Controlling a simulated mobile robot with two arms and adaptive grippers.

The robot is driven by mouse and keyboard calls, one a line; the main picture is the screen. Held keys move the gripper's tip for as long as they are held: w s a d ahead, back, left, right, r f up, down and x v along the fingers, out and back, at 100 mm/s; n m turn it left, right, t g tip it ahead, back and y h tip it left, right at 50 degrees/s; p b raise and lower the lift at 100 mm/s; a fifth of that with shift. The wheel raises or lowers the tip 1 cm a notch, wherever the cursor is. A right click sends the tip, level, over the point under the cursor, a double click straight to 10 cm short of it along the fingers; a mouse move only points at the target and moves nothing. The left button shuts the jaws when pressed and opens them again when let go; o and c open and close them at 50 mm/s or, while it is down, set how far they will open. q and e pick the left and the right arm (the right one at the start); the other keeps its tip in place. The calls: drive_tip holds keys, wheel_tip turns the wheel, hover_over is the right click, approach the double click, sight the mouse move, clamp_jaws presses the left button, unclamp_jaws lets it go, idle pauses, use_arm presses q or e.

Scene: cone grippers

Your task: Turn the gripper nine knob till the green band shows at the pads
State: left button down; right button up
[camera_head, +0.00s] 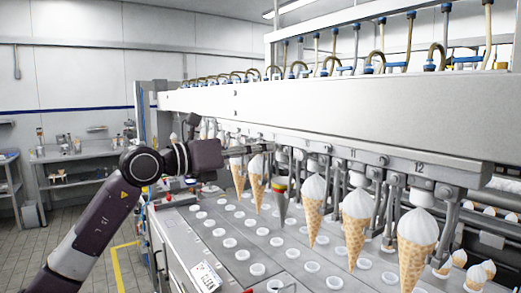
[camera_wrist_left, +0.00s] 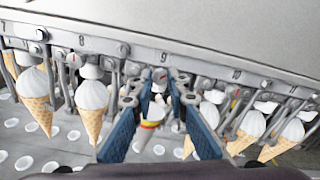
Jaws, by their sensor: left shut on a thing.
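My left gripper (camera_head: 272,149) reaches the front of the cone machine. In the left wrist view its blue fingers (camera_wrist_left: 160,78) are closed around the gripper nine knob (camera_wrist_left: 160,75), just under the number 9. Only a small part of the knob shows between the fingertips. Below hangs a grey test cone with coloured bands (camera_head: 280,190), which also shows between my fingers in the left wrist view (camera_wrist_left: 149,126). Red and yellow bands show at its upper part; I cannot make out a green band at the pads. My right gripper is in neither view.
White-topped wafer cones (camera_head: 357,228) hang from the neighbouring grippers on both sides, close to my fingers. Below is a metal plate (camera_head: 213,236) with rows of round white-rimmed holes. The white machine beam (camera_head: 330,110) runs overhead. Open floor lies at the left.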

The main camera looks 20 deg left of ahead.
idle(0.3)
use_arm(q)
drive_tip(key=c, duration=1.9)
unclamp_jaws()
drive_tip(key=shift+v, duration=6.05)
